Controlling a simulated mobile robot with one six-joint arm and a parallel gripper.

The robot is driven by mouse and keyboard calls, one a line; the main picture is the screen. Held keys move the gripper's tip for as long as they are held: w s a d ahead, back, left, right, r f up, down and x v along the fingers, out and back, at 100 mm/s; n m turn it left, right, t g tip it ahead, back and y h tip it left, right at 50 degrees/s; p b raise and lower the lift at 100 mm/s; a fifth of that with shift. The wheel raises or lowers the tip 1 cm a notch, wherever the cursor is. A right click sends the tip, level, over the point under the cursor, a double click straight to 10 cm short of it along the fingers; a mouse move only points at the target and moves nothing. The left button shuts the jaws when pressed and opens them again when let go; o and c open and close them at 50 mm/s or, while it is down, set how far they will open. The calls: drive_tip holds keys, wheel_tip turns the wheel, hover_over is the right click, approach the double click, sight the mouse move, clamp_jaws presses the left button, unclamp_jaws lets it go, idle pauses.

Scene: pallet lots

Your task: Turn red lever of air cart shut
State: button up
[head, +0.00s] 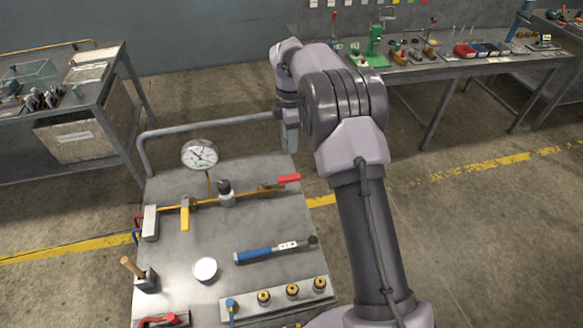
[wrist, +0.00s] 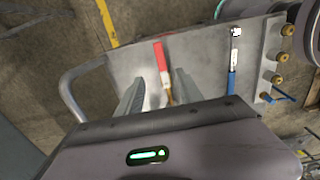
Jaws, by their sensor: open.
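The red lever (head: 289,178) sits at the right end of the brass pipe (head: 205,201) on the air cart (head: 200,270). In the head view its handle points right, roughly in line with the pipe. My gripper (head: 290,145) hangs by the cart's far right corner, beyond the lever. In the wrist view my gripper (wrist: 160,78) is open and empty. The red lever (wrist: 160,56) appears between and just past the fingertips there, with its brass end running down between the fingers. I cannot tell the gap in depth; no contact shows.
A pressure gauge (head: 200,155) and a yellow lever (head: 185,213) stand along the pipe. A blue-handled torque wrench (head: 265,251) and a white round lid (head: 205,269) lie nearer. The cart's rail (head: 205,126) runs along the far edge. A tool bench (head: 440,68) stands behind.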

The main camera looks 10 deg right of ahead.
sight(290, 177)
wheel_tip(290, 177, down, 16)
drive_tip(key=b, duration=0.5)
drive_tip(key=shift+f, duration=0.1)
clamp_jaws()
idle(0.9)
